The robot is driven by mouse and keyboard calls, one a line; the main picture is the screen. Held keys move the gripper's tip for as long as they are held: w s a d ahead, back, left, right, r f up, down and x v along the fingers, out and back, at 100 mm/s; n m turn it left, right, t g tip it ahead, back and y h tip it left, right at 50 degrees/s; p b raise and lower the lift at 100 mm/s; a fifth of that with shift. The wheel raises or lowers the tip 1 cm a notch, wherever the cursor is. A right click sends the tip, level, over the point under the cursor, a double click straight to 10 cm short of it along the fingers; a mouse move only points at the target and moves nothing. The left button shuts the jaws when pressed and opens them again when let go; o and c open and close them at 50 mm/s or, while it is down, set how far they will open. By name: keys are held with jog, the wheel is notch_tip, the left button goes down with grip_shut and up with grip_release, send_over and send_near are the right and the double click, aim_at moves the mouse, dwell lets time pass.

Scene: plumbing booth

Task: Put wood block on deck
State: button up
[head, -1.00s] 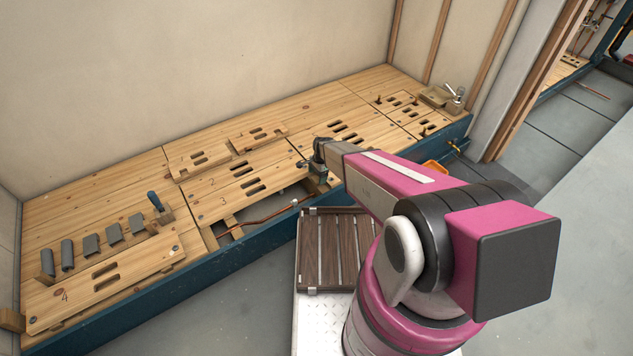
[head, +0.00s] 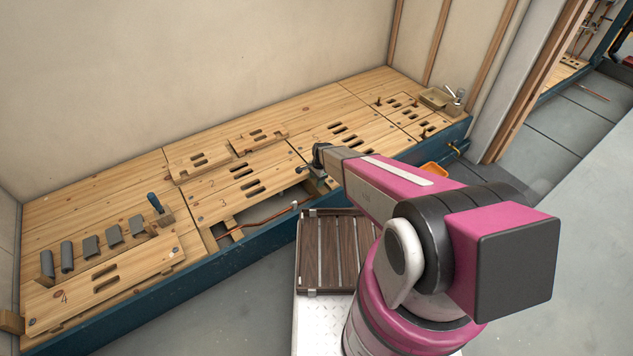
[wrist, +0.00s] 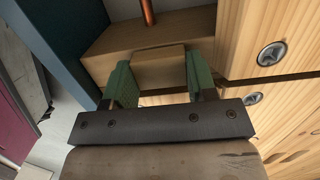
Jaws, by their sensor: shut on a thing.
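My gripper (wrist: 158,85) has green fingers and is shut on a small pale wood block (wrist: 158,67) in the wrist view. Just beyond the block is a wooden joist (wrist: 110,52) with a copper pipe end; I cannot tell whether block and joist touch. The deck (wrist: 285,35) lies on the right in the wrist view. In the head view my gripper (head: 319,183) is at the right end of an opening in the deck (head: 100,200), near its front edge. There the block is hidden or too small to make out.
A copper pipe (head: 268,221) runs through the deck opening. A slatted tray (head: 302,260) stands in front. Board 4 (head: 75,290), several grey pieces (head: 90,246) and a blue-handled tool (head: 155,203) lie at left. The blue rim (head: 130,293) edges the deck.

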aim_at(315, 181)
notch_tip(315, 181, up, 4)
jog(key=shift+s+f, duration=0.1)
jog(key=shift+f, duration=0.05)
jog(key=s+a+r, duration=0.5)
jog(key=s+r, duration=0.2)
jog(key=s, duration=0.3)
jog(key=shift+a+r, duration=0.15)
jog(key=shift+a, duration=0.05)
